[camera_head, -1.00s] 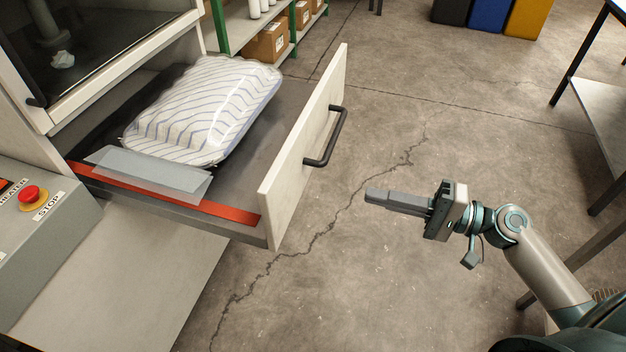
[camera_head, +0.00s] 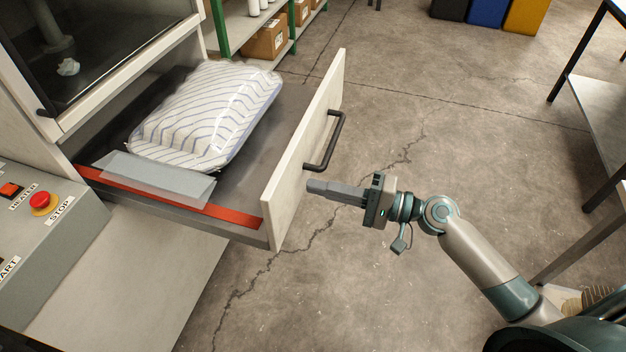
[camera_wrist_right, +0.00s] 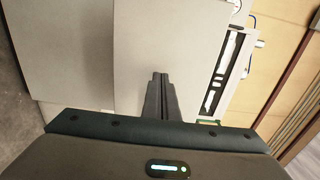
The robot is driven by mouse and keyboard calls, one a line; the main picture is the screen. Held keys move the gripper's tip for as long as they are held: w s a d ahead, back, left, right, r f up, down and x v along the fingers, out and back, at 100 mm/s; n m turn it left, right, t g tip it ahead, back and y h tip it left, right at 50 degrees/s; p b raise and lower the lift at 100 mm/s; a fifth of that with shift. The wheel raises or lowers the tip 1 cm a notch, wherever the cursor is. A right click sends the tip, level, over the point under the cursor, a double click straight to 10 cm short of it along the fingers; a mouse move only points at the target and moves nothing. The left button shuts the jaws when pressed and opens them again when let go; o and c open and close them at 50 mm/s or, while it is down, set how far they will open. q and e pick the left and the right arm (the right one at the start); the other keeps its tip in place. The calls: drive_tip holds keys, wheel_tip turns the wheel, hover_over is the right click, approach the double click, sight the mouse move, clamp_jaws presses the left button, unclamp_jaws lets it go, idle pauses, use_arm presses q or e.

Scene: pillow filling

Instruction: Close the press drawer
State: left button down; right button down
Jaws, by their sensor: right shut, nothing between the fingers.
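The press drawer (camera_head: 285,195) is pulled out from the press, with a pale front panel and a black bar handle (camera_head: 332,142). A striped, plastic-wrapped pillow (camera_head: 205,115) lies in it, with a translucent sheet (camera_head: 155,176) over its red front strip. My right gripper (camera_head: 310,186) is shut and empty, just right of the front panel and below the handle; I cannot tell if it touches the panel. In the right wrist view its closed fingers (camera_wrist_right: 159,78) point at a pale flat surface. My left gripper is not in view.
The grey control box (camera_head: 45,235) with a red stop button (camera_head: 43,201) stands at the left. A dark-legged table (camera_head: 605,110) is at the right. Shelving with cardboard boxes (camera_head: 268,40) is at the back.

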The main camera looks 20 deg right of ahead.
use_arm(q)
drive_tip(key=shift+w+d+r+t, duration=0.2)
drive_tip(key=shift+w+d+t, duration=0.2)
use_arm(e)
drive_tip(key=shift+x, duration=1)
drive_tip(key=shift+a, duration=0.1)
